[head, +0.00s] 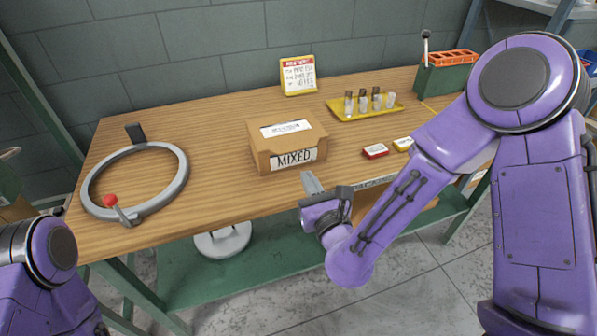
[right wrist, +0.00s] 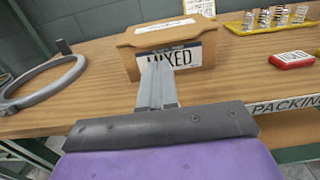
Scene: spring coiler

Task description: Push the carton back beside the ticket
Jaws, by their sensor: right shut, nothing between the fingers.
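The carton (head: 288,142) is a brown cardboard box with a white "MIXED" label on its front, standing on the wooden bench. It also shows in the right wrist view (right wrist: 125,57). The ticket (head: 299,75) is a yellow-framed card with a red header, upright at the back of the bench, behind the carton. My right gripper (head: 310,182) is shut and empty, in front of the carton at the bench's front edge. In the right wrist view its fingers (right wrist: 157,75) overlap the label; I cannot tell whether they touch it. My left gripper is out of view.
A yellow tray (head: 346,111) with several small springs stands right of the ticket. A red box (head: 375,151) and a yellow box (head: 403,144) lie right of the carton. A grey ring (head: 176,188) with a red-knobbed lever is at left. Bench between ring and carton is clear.

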